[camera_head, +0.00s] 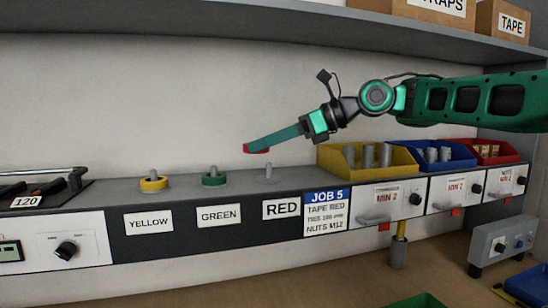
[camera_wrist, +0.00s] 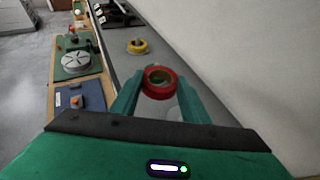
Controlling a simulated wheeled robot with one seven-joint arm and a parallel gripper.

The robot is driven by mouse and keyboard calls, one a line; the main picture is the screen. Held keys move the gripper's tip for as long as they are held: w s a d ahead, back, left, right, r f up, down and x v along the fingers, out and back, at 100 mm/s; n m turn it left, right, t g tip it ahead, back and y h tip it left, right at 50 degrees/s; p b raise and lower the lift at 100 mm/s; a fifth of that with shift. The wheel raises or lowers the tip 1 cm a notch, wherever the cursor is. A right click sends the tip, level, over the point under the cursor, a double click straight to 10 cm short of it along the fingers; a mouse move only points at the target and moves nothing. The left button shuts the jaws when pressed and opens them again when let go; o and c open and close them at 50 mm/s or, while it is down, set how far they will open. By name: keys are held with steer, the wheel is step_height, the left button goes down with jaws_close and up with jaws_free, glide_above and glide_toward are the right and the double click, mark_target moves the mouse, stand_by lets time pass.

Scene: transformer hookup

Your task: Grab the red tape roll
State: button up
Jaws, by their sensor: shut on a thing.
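The red tape roll (camera_wrist: 147,91) is held between the two green fingers of my gripper (camera_wrist: 157,95) in the wrist view. The gripper is shut on it. In the head view, my gripper (camera_head: 254,148) is stretched out to the left above the shelf, with a bit of the red roll (camera_head: 257,150) showing at the fingertips. The roll is in the air, up and to the left of the bare grey peg (camera_head: 268,172) over the RED label (camera_head: 282,209).
A yellow roll (camera_head: 154,183) and a green roll (camera_head: 214,179) sit on pegs to the left. Yellow (camera_head: 335,160), blue (camera_head: 460,160) and red (camera_head: 505,157) bins stand at the right beneath my arm. An upper shelf (camera_head: 260,20) runs overhead.

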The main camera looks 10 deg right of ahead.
steer(key=shift+s+a+r, duration=0.6)
steer(key=shift+s+r, duration=0.1)
steer(key=shift+s, duration=0.25)
steer(key=shift+s+a+r, duration=0.6)
steer(key=shift+s+r, duration=0.1)
steer(key=shift+s, duration=0.2)
